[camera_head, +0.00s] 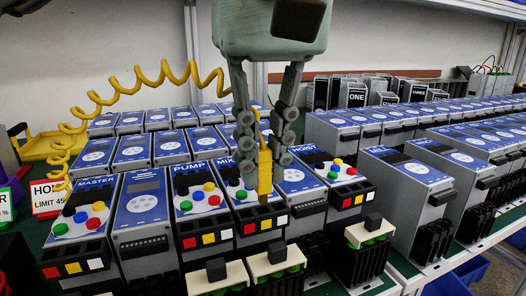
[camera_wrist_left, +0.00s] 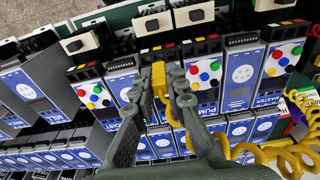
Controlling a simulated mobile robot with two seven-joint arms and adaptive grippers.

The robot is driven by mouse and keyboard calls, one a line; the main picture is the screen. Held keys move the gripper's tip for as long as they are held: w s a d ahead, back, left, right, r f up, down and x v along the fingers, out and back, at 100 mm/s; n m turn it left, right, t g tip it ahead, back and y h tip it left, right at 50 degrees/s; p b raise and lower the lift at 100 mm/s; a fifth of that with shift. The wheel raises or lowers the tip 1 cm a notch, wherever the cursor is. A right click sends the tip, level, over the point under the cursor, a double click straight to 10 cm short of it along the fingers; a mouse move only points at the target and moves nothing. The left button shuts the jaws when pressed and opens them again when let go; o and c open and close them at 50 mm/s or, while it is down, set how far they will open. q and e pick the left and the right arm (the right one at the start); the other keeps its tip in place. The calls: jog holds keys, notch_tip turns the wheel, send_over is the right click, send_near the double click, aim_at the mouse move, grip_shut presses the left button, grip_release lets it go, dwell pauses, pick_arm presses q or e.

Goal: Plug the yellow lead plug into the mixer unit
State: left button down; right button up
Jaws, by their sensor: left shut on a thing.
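The yellow lead plug (camera_head: 265,172) is upright between the fingers of my left gripper (camera_head: 262,175), which is shut on it. It also shows in the wrist view (camera_wrist_left: 158,80). The mixer unit (camera_head: 225,172), with coloured buttons partly hidden by the fingers, stands under and behind the gripper. Its front socket row (camera_head: 263,224) has coloured squares, including red, yellow and white. The plug's lower end is at the top edge of this row, near the yellow square; I cannot tell whether it touches. My right gripper is not in view.
The coiled yellow lead (camera_head: 150,80) arcs from the left. The pump unit (camera_head: 200,195) and master unit (camera_head: 82,222) stand to the left, a similar button unit (camera_head: 330,170) to the right. Cream blocks (camera_head: 275,262) stand close in front. Units are packed tightly.

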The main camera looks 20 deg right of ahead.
pick_arm(q)
jog(key=shift+f+b, duration=0.65)
jog(key=shift+f, duration=0.45)
jog(key=c, duration=1.5)
grip_release()
jog(key=shift+o, duration=0.2)
notch_tip(320, 180, up, 12)
jog(key=s, duration=0.1)
jog(key=shift+s, duration=0.2)
